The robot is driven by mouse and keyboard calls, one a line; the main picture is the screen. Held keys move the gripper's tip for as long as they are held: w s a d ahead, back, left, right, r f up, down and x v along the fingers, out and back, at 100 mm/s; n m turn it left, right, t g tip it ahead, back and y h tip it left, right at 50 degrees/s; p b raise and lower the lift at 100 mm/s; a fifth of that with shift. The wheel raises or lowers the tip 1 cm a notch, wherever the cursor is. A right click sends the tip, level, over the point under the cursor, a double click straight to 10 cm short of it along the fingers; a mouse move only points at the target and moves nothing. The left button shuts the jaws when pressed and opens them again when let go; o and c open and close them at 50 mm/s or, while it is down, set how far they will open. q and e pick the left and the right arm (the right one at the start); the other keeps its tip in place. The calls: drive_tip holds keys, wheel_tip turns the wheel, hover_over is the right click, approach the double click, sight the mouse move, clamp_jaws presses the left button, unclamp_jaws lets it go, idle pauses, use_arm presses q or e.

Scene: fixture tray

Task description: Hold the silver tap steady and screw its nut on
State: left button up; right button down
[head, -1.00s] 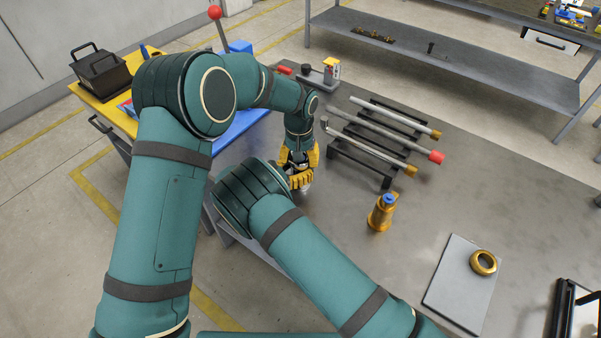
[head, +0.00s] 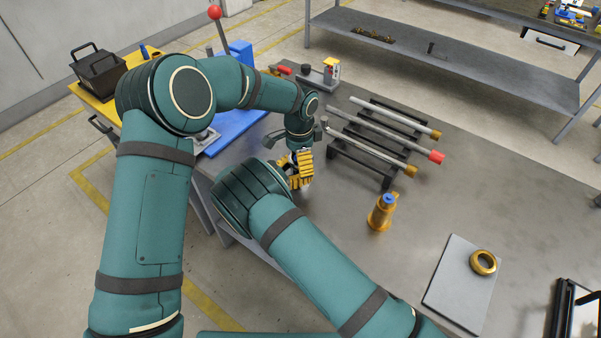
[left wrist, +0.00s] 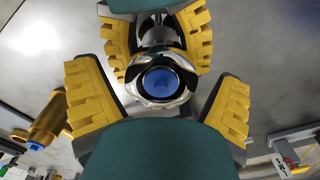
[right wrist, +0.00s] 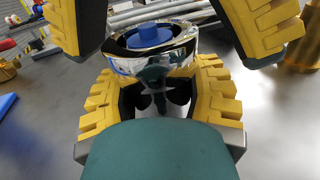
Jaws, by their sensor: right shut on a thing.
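The silver tap (right wrist: 157,100) stands upright between the yellow fingers of my right gripper (right wrist: 160,85), which is shut on its body. In the left wrist view, the tap's blue end (left wrist: 161,81) faces up inside a shiny silver ring, which appears to be the nut (left wrist: 139,92). The ring sits around the blue end; how far it is threaded I cannot tell. My left gripper (left wrist: 160,105) is above it, its fingers spread either side of the nut with gaps. In the head view my arms hide most of the tap.
A black rack (head: 387,181) with several metal bars stands close to the right of my grippers. A brass tap (head: 380,216) stands nearer, and a brass nut (head: 483,263) lies on a grey mat (head: 455,296).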

use_arm(q)
drive_tip(key=shift+r, duration=0.1)
wheel_tip(320, 180, up, 12)
idle(0.5)
use_arm(e)
drive_tip(key=shift+c, duration=1)
unclamp_jaws()
drive_tip(key=shift+a, duration=0.1)
drive_tip(key=v, duration=1.2)
use_arm(q)
drive_tip(key=shift+a, duration=0.1)
